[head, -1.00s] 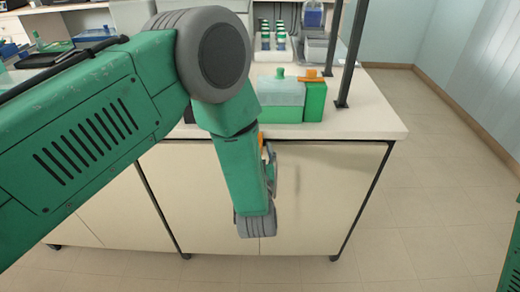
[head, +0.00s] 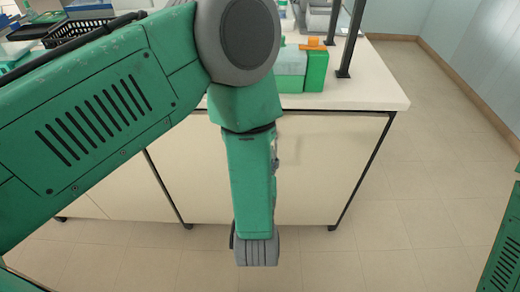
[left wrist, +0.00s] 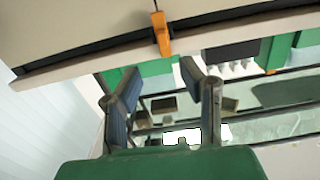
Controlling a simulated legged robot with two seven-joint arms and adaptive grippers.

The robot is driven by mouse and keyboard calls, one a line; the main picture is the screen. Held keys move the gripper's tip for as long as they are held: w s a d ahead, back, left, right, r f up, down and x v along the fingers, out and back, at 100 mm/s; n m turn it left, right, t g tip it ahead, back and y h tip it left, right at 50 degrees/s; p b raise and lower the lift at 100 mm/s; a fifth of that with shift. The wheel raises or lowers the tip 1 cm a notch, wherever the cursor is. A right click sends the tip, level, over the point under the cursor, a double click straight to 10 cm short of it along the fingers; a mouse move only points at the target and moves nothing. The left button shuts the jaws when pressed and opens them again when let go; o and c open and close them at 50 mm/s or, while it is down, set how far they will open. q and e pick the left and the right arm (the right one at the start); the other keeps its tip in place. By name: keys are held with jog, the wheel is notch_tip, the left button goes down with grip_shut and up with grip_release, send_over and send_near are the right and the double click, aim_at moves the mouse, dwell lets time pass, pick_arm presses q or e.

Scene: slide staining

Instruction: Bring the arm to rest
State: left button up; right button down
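My left arm comes in from the left in the head view, bends at the grey joint and hangs down in front of the bench (head: 330,150). My left gripper (left wrist: 160,72) is mostly hidden behind that arm in the head view. In the left wrist view its two fingers stand apart, with nothing held between them. An orange piece (left wrist: 161,35) shows beyond the fingertips; I cannot tell its distance from them. Part of my right arm shows at the right edge of the head view; its gripper is out of view.
A green box (head: 316,70) with an orange part (head: 313,43) stands on the bench top, near a dark post (head: 352,40). A black basket (head: 72,32) is at the back left. The floor (head: 430,200) right of the bench is clear.

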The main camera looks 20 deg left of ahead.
pick_arm(q)
jog(key=s+a+f+m+g+h, duration=0.1)
jog(key=s+a+f+g+h, duration=0.2)
jog(key=f, duration=0.4)
jog(key=s+a+f+m+g+h, duration=0.1)
jog(key=s+a+f+m+g, duration=0.1)
jog(key=s+a+f+g, duration=0.5)
jog(key=s+a+g, duration=0.1)
jog(key=s, duration=0.5)
jog(key=s+a+f+g+h, duration=0.1)
jog(key=s+a+f+g, duration=0.2)
jog(key=s, duration=0.6)
jog(key=g, duration=0.2)
jog(key=shift+s+a+m+g, duration=0.25)
jog(key=shift+a+m+g, duration=0.05)
jog(key=shift+a+g, duration=0.1)
